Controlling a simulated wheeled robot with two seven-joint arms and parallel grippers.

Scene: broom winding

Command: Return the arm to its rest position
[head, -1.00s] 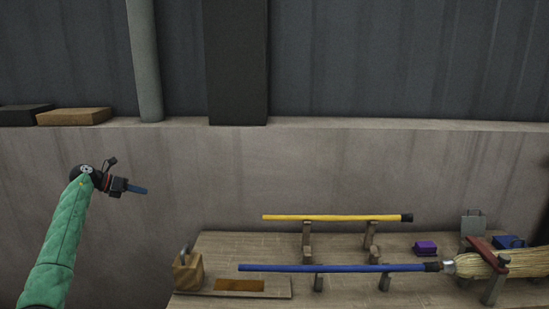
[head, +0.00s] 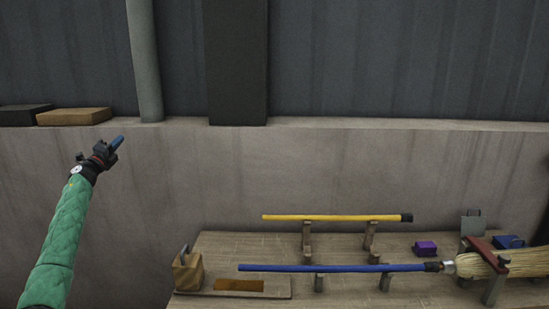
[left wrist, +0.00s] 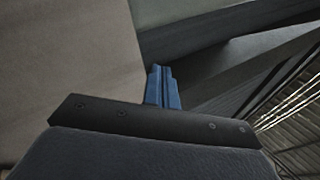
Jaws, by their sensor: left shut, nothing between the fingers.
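My left arm (head: 58,240), in a green sleeve, comes up from the lower left in the head view. My left gripper (head: 117,142) is raised in front of the pale wall, pointing up and to the right, well clear of the workbench. Its blue fingers are shut and empty; they also show together in the left wrist view (left wrist: 161,86). My right gripper is not in view.
A wooden workbench (head: 225,243) stands at lower right. On its stands rest a yellow pole (head: 330,217) and a broom with a blue handle (head: 330,268) and straw head (head: 475,265). A wooden block (head: 187,273) and purple box (head: 425,248) sit there. A ledge (head: 400,124) runs behind.

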